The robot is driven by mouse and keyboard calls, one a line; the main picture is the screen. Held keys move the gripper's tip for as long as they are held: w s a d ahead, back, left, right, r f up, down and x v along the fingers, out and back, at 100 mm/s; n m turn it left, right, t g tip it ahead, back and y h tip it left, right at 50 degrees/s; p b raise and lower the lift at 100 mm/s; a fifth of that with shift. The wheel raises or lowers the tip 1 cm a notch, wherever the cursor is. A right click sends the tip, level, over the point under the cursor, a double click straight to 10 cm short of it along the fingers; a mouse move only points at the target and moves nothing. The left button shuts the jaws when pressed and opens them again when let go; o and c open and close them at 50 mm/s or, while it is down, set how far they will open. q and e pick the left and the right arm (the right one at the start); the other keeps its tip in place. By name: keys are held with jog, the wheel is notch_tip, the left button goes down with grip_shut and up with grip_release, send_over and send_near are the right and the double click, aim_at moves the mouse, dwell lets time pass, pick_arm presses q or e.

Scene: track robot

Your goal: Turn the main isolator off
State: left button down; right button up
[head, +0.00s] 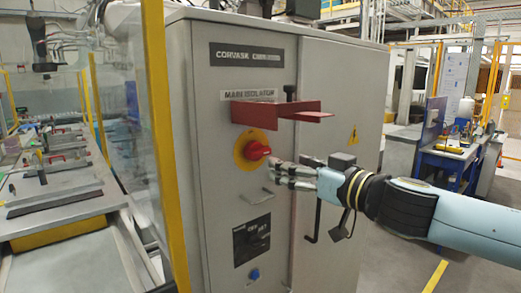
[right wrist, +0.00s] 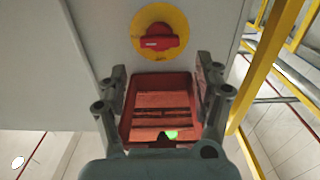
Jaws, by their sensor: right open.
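The main isolator is a red rotary handle (head: 257,150) on a round yellow plate (head: 241,157), on the front of a grey cabinet (head: 222,100) under a "MAIN ISOLATOR" label. In the right wrist view the red handle (right wrist: 156,42) lies crosswise on the yellow plate, above the fingers in the picture. My right gripper (head: 282,176) is open and empty, just right of and slightly below the handle in the head view. Contact with it cannot be seen. My left gripper is not in view.
A red bracket (head: 268,110) juts from the cabinet just above the handle; it also shows between the fingers in the right wrist view (right wrist: 160,100). A small bar handle (head: 255,197) and a dark panel (head: 251,240) sit below. A yellow post (head: 163,130) stands left.

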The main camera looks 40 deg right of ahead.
aim_at(262, 155)
jog(key=w, duration=0.9)
jog(key=shift+a+f, duration=0.1)
jog(key=shift+a, duration=0.15)
jog(key=shift+w+a, duration=0.15)
jog(key=shift+w, duration=0.6)
jog(key=c, duration=0.9)
jog(key=shift+o, duration=0.2)
